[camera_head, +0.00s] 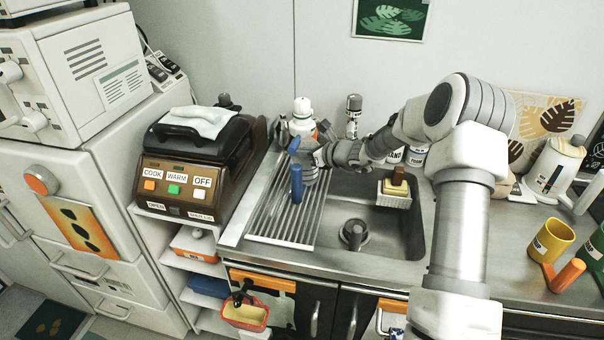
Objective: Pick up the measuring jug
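A blue upright bar (296,184), which looks like a handle, stands at the ribbed drainboard left of the sink. A greyish rounded form (310,175) is just behind it. This may be the measuring jug, but its outline merges with my gripper and I cannot be sure. My gripper (305,153) is at the end of my arm, reaching in from the right, over the drainboard and right beside the blue bar. A smaller blue piece shows at its tip. The fingers are too small and overlapped to show whether they are open or shut, or touching anything.
The drainboard (270,228) adjoins the sink basin (385,237). A white bottle (302,112) and a dark-capped can (353,108) stand behind my gripper. A brown cooker (195,170) is at left. A yellow mug (552,240) and a white jug-like container (556,165) are at right.

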